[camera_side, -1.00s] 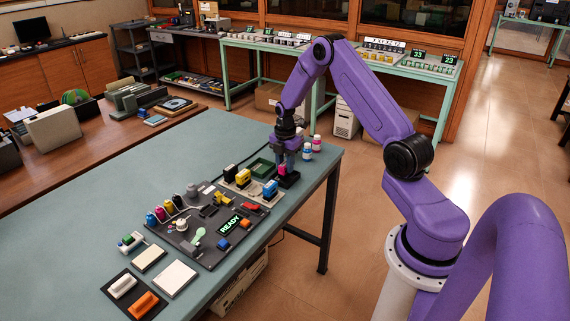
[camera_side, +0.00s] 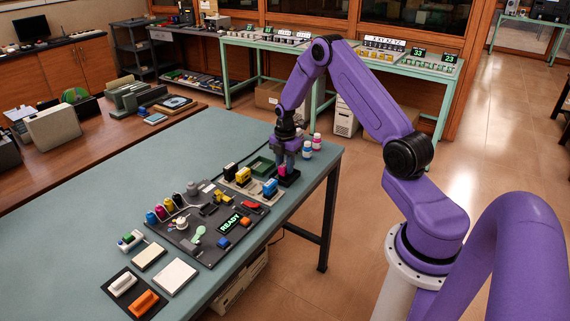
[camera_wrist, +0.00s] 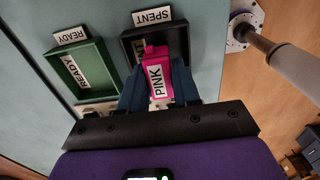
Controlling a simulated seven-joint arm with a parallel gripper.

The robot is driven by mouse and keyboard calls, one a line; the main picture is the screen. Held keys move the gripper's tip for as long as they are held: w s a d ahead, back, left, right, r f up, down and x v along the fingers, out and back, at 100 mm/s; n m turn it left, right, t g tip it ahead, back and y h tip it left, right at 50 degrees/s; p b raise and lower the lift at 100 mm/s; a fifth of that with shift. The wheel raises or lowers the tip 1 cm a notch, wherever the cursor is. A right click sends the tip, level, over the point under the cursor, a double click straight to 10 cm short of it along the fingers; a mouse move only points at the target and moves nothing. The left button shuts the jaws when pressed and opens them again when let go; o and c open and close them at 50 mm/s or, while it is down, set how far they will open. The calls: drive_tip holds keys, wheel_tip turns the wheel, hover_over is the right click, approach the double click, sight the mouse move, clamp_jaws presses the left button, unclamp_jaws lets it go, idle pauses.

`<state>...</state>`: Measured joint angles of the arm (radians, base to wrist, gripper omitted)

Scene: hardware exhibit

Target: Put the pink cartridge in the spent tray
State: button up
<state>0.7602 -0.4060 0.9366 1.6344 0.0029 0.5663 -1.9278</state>
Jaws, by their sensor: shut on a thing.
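The pink cartridge (camera_wrist: 157,75), labelled PINK, is between the two fingers of my gripper (camera_wrist: 158,84) in the wrist view. My gripper is shut on it. The cartridge is over the black spent tray (camera_wrist: 128,46); I cannot tell whether it touches the tray floor. In the side view, the pink cartridge (camera_side: 282,171) shows partly below my gripper (camera_side: 286,166), at the black spent tray (camera_side: 290,180) near the table's right edge. My fingers hide part of the cartridge and tray.
The green ready tray (camera_wrist: 107,68) stands beside the spent tray. Black, yellow and blue cartridges (camera_side: 243,177) stand nearby. Small bottles (camera_side: 307,150) stand behind my gripper near the table edge. A board with a READY display (camera_side: 229,224) lies toward the front.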

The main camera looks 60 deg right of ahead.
drive_tip(key=shift+f, duration=0.15)
drive_tip(key=o, duration=1.4)
drive_tip(key=shift+r, duration=3.75)
